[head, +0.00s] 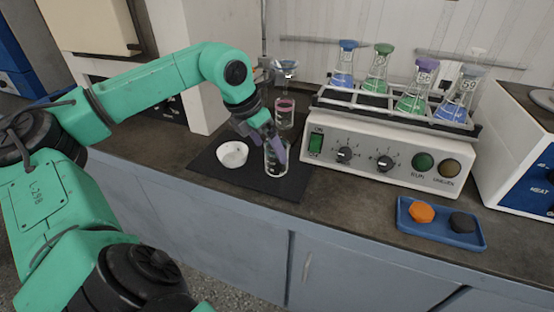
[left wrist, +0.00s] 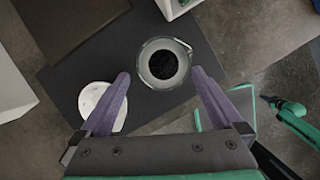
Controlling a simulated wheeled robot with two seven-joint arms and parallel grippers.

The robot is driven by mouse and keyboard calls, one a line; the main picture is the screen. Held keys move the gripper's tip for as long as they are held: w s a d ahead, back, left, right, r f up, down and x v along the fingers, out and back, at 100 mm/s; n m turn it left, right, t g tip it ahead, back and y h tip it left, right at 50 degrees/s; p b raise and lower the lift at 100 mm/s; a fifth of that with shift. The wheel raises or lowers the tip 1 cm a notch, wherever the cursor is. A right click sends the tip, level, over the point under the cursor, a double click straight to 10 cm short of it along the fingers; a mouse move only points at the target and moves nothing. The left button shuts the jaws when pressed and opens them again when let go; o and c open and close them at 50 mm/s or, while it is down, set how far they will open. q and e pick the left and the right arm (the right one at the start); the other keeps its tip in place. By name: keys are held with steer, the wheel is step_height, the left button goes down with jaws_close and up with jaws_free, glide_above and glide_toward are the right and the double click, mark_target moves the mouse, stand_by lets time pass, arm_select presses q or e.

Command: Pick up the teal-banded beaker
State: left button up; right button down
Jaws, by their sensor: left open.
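A clear glass beaker (head: 275,160) stands upright on the black mat, partly covered by my left gripper (head: 264,138); its band colour is hard to make out. In the left wrist view this beaker (left wrist: 165,63) is seen from above, its round rim between and just beyond the fingertips. My left gripper (left wrist: 161,76) is open, with its purple fingers apart, and holds nothing. A second beaker with a pink band (head: 284,113) stands farther back.
A white dish (head: 232,154) sits left of the beaker, close to the left finger. The shaker (head: 385,160), carrying several coloured flasks, stands to the right. A blue tray (head: 441,236) holds an orange and a black piece.

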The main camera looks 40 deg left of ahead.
mark_target(277, 159)
arm_select(q)
steer(key=x, duration=0.1)
steer(key=p+x, duration=0.1)
steer(key=x, duration=0.3)
steer(key=shift+w+d, duration=0.1)
steer(key=shift+d, duration=0.2)
steer(key=shift+w+f, duration=0.1)
steer(key=shift+f, duration=0.15)
steer(key=c, duration=1.4)
step_height(277, 159, up, 19)
steer(key=p, duration=0.9)
steer(key=shift+r, duration=0.15)
steer(key=shift+r+p, duration=0.3)
steer(key=shift+r, duration=0.15)
